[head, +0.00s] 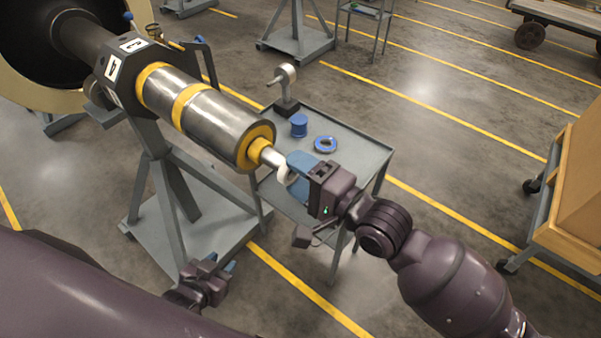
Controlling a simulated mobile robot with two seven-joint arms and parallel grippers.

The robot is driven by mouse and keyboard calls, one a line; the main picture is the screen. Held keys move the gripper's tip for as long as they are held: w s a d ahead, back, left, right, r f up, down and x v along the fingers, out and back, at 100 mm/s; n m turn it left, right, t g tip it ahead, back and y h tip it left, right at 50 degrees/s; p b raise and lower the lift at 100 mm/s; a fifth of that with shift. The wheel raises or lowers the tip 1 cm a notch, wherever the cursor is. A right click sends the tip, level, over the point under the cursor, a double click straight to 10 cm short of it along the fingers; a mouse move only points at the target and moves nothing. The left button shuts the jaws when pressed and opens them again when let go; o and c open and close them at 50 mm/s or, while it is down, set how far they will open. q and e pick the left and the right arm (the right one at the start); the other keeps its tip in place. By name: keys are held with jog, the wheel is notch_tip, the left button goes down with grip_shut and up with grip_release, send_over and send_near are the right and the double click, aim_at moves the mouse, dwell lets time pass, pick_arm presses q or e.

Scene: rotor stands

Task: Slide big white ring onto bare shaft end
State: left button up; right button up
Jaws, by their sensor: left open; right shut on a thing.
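The rotor (210,112) lies on a grey stand, its steel body banded in yellow. Its bare shaft end (268,154) is a narrow, pale stub pointing right and toward me. My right gripper (294,168) is shut on the big white ring (284,177), right at the shaft's tip. The blue fingers cover part of the ring. I cannot tell whether the ring is around the tip or just in front of it. My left gripper (211,269) is open and empty, low at the bottom left, well below the rotor and apart from it.
A grey cart (358,157) stands behind my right gripper, holding a blue cylinder (299,126), a blue ring (325,145) and a small stand (286,92). The rotor stand (158,176) fills the space below the rotor. A wooden crate (575,190) is at the right; floor between is clear.

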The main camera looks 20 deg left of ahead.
aim_at(279, 162)
jog(key=shift+x, duration=2.45)
dwell(0.5)
jog(key=o, duration=1.2)
jog(key=shift+c, duration=0.2)
jog(key=shift+d, duration=0.15)
jog(key=shift+p+v, duration=0.3)
jog(key=shift+v, duration=1.1)
jog(key=v, duration=0.6)
jog(key=shift+p, duration=0.4)
jog(key=shift+s, duration=0.1)
